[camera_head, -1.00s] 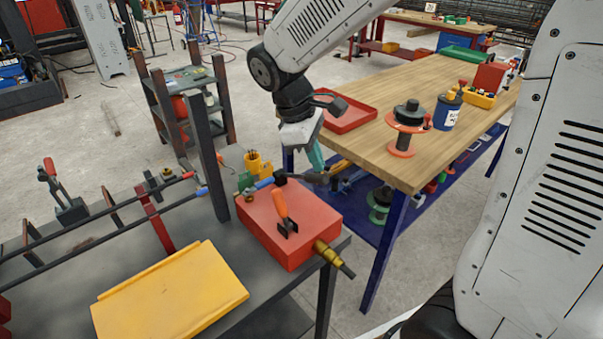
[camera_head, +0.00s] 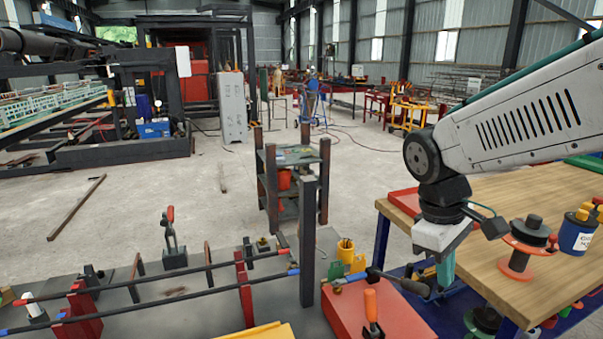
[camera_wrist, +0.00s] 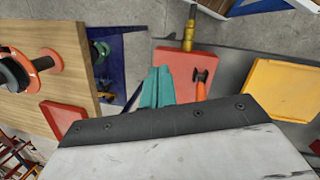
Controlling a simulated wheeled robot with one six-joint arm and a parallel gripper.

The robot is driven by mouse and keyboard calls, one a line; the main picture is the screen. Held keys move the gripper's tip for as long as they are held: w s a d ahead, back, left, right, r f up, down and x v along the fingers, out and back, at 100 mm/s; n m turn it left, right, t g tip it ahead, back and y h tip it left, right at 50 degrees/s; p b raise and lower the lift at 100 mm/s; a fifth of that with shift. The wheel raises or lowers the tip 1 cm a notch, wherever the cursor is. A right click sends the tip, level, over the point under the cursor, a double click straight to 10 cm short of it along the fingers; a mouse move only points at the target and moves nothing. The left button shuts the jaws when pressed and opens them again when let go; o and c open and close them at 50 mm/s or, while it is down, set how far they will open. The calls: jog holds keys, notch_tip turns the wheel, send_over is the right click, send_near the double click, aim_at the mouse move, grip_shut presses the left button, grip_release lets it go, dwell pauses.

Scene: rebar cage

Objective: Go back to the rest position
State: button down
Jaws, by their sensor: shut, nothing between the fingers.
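My gripper (camera_head: 446,272) points down with its teal fingers closed and empty, in the gap between the grey bench and the wooden table. In the wrist view, its fingers (camera_wrist: 158,85) lie side by side, next to the red box's edge. The red box (camera_head: 345,312) sits on the bench's right end, with an orange-handled tool (camera_head: 371,310) on it. In the head view, the gripper is just right of the box and near a dark-headed tool (camera_head: 413,287). I see no contact. My upper arm crosses the right side of the head view.
The grey bench (camera_head: 190,322) holds long bars and a yellow tray (camera_head: 262,331). A dark post (camera_head: 307,240) stands left of my gripper. The wooden table (camera_head: 515,190) with spools (camera_head: 525,245) is close on the right. Open floor (camera_head: 120,220) lies beyond the bench.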

jog(key=s+d+r+m+t+y, duration=0.1)
jog(key=s+m, duration=0.6)
jog(key=s, duration=0.7)
jog(key=shift+s+r+t+y, duration=0.2)
jog(key=shift+r+t+y, duration=0.5)
jog(key=shift+r, duration=0.05)
jog(key=shift+d, duration=0.1)
